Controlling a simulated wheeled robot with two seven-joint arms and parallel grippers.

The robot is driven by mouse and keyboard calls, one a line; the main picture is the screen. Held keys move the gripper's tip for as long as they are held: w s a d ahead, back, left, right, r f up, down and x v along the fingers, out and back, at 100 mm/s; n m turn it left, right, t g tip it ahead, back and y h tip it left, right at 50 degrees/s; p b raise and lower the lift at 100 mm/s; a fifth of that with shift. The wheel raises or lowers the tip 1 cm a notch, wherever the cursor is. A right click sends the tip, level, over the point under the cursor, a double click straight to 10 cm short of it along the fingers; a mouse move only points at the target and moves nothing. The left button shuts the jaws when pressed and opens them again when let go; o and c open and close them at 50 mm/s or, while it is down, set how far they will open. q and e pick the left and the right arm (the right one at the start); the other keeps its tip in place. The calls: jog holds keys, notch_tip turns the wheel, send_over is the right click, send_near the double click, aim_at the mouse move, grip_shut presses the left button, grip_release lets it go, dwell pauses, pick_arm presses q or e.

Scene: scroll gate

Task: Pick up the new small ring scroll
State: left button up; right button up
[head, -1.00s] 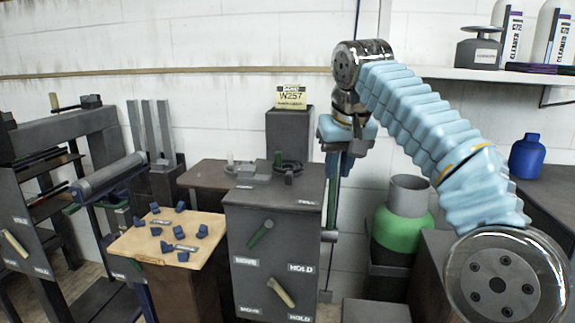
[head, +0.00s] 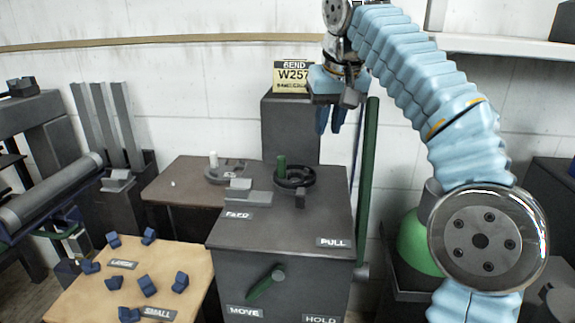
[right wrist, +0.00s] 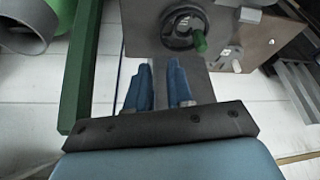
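A dark ring-shaped piece (head: 299,182) lies on top of the grey machine (head: 315,225), around or beside a green upright handle (head: 281,165). I cannot tell whether it is a loose scroll or part of the machine. It also shows in the right wrist view as a dark ring (right wrist: 182,42) with the green handle (right wrist: 200,42). My right gripper (head: 331,125) points down above and behind the machine's right rear, apart from the ring. Its blue fingers (right wrist: 161,85) are spread with nothing between them. My left gripper is out of view.
A wooden board (head: 205,262) with several blue pieces and labels LARGE and SMALL stands at front left. A brown table (head: 165,185) adjoins the machine. A tall green bar (head: 367,190) stands right of it. A yellow sign (head: 292,77) stands behind.

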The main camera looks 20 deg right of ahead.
jog(key=b, duration=0.2)
send_near(314, 174)
jog(key=f, duration=0.1)
jog(key=b+x, duration=0.1)
jog(key=x, duration=0.5)
jog(key=shift+w+d+f, duration=0.1)
jog(key=shift+w+f, duration=0.2)
grip_shut()
